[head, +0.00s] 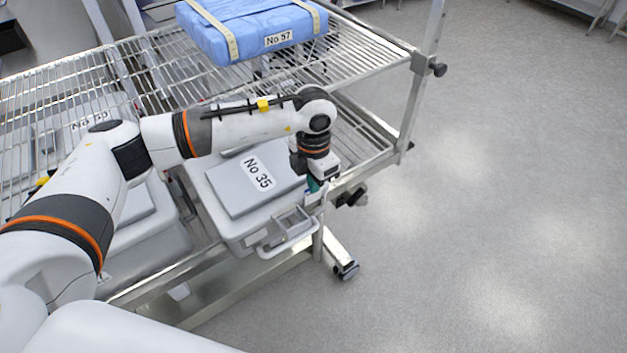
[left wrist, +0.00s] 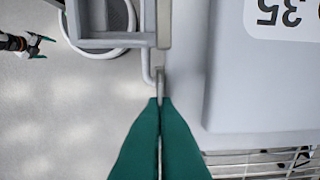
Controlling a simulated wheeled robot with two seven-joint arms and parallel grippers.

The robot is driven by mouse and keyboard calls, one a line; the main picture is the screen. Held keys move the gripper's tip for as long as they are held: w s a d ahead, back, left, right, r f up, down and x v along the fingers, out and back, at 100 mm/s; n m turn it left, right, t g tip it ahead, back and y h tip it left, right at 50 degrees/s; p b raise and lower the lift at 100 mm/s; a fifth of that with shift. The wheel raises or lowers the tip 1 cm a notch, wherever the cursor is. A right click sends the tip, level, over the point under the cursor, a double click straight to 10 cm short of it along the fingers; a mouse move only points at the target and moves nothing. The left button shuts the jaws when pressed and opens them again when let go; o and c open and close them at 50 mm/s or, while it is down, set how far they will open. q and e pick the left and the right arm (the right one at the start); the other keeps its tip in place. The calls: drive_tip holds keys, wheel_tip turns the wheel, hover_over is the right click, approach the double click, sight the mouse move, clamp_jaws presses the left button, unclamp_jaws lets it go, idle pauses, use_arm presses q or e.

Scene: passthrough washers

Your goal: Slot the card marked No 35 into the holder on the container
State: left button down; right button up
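The grey container (head: 235,222) stands on the rack, its raised lid panel (head: 237,192) labelled No 35. That label (left wrist: 290,12) shows upside down in the left wrist view. A grey frame-like holder (head: 288,226) sits on the container's front; it also shows in the left wrist view (left wrist: 105,42). My left gripper (head: 313,185) is beside the container's right corner. Its green fingers (left wrist: 160,100) are close together on a thin pale piece (left wrist: 161,82) seen edge-on; I cannot tell whether it is the card. No card face shows. My right gripper (left wrist: 38,47) is open and empty.
A blue wrapped pack marked No 57 (head: 255,28) lies on the wire shelf (head: 365,58) above. Another grey container (head: 150,245) is to the left. A rack post (head: 428,60) rises at the right. The floor (head: 490,200) on the right is clear.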

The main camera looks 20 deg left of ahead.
use_arm(q)
drive_tip(key=shift+d+f+b, duration=0.1)
drive_tip(key=shift+f+b, duration=0.2)
drive_tip(key=shift+f, duration=0.1)
idle(0.4)
drive_tip(key=shift+s+d+f+b, duration=0.45)
drive_tip(key=shift+f+b, duration=0.2)
drive_tip(key=shift+b, duration=0.1)
drive_tip(key=c, duration=2.1)
unclamp_jaws()
drive_tip(key=o, duration=1)
drive_tip(key=shift+c, duration=0.2)
drive_tip(key=shift+r, duration=0.1)
drive_tip(key=shift+w+a+r+p, duration=0.15)
drive_tip(key=shift+r+p, duration=0.45)
drive_tip(key=shift+r, duration=0.55)
drive_tip(key=shift+w+a+r+p, duration=0.2)
drive_tip(key=shift+r+p, duration=0.35)
drive_tip(key=shift+r, duration=0.65)
drive_tip(key=shift+w+a+r+p, duration=0.15)
drive_tip(key=shift+r+p, duration=0.45)
drive_tip(key=shift+r, duration=0.55)
